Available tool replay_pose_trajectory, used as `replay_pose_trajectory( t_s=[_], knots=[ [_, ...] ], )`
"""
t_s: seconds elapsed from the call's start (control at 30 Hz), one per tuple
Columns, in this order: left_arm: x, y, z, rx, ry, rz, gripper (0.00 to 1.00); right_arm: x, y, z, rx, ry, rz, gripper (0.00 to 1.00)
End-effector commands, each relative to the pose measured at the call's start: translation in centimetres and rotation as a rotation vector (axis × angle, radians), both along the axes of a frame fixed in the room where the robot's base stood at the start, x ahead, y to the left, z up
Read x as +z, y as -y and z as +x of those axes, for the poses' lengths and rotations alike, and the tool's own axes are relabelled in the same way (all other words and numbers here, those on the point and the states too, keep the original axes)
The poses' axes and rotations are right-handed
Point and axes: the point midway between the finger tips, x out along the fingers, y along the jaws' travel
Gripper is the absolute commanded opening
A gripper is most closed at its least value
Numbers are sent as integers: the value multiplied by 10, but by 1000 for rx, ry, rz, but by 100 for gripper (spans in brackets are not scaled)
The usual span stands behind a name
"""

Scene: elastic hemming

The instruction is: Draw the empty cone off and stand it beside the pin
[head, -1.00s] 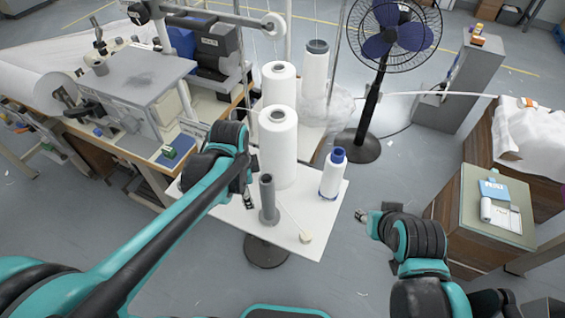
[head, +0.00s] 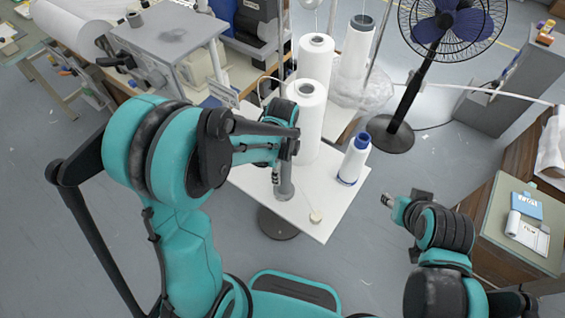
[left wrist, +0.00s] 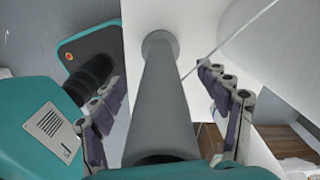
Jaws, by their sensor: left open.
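The empty cone (head: 285,190) is a slim grey tube with a wider foot, standing upright on the small white table. In the left wrist view the cone (left wrist: 162,110) runs up the middle, its round foot at the far end. My left gripper (head: 277,172) is at the cone's upper part and partly hides it. In the left wrist view its open fingers (left wrist: 158,76) stand on either side of the cone, with a visible gap on each side. I cannot make out the pin. My right gripper (head: 386,200) is right of the table, off the cone; its fingers are too small to judge.
Large white thread cones (head: 316,60) stand behind the grey cone. A smaller white spool with a blue top (head: 354,160) stands to its right. A small pale disc (head: 316,216) lies near the white table's (head: 325,231) front corner. A fan (head: 393,136) stands behind.

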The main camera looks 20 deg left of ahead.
Motion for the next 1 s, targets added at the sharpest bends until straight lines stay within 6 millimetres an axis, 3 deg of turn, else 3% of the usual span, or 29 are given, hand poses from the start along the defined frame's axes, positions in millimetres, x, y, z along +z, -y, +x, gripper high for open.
replay_pose_trajectory(
  t_s=[0.3,0.5,0.53,0.6,0.63,0.73,1.0],
  knots=[
    [-3,0,0,1,0,0,76,0,0,0,0,0,0,40],
    [-3,0,0,1,0,0,23,0,0,0,0,0,0,40],
    [-3,0,0,1,0,0,20,0,0,0,0,0,0,40],
    [-3,0,0,1,0,0,20,0,0,0,0,0,0,40],
    [-3,0,0,1,0,0,47,0,0,0,0,0,0,40],
    [-3,0,0,1,0,0,20,-1,0,0,0,0,0,40],
    [2,0,0,1,0,0,20,3,0,0,0,0,0,40]
  ],
)
